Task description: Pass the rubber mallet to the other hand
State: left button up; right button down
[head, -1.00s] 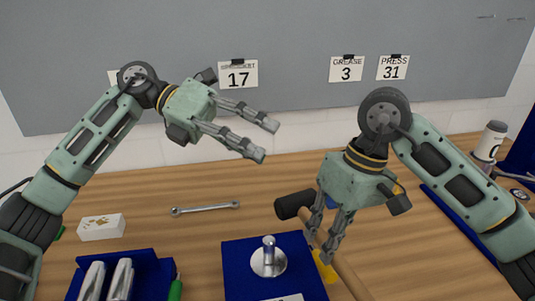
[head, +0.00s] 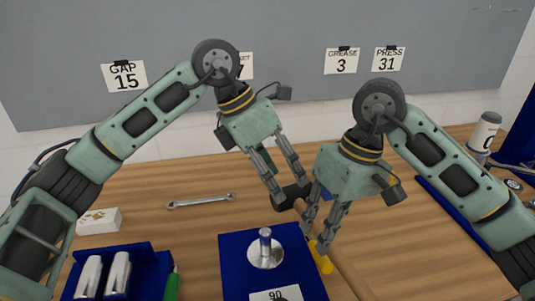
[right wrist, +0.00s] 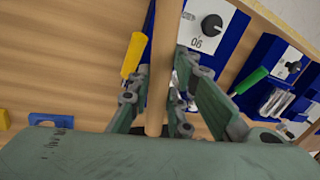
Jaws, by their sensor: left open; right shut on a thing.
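The rubber mallet has a black head (head: 288,197) and a wooden handle, which shows in the right wrist view (right wrist: 162,60). My right gripper (head: 314,238) is shut on the handle, and its fingers flank the handle in the right wrist view (right wrist: 160,90). My left gripper (head: 290,194) is open and points down at the mallet head. Its fingertips are on either side of the head in the head view; I cannot tell whether they touch it. Much of the handle is hidden behind the right gripper.
A blue block (head: 235,265) with a metal post (head: 265,245) lies below the grippers. A yellow-handled tool (head: 321,263) is beside it. A wrench (head: 201,201), a white box (head: 99,221) and a blue tray (head: 147,262) with metal cylinders are at left.

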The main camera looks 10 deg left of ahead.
aim_at(287, 189)
pick_arm(q)
jog(key=shift+x, duration=2.7)
pick_arm(e)
jog(key=shift+r, duration=0.1)
pick_arm(q)
jog(key=shift+c, duration=0.4)
jog(key=shift+s, duration=0.1)
grip_shut()
jog(key=shift+r, duration=0.1)
pick_arm(e)
jog(key=c, duration=1.5)
grip_release()
jog(key=shift+c, duration=0.2)
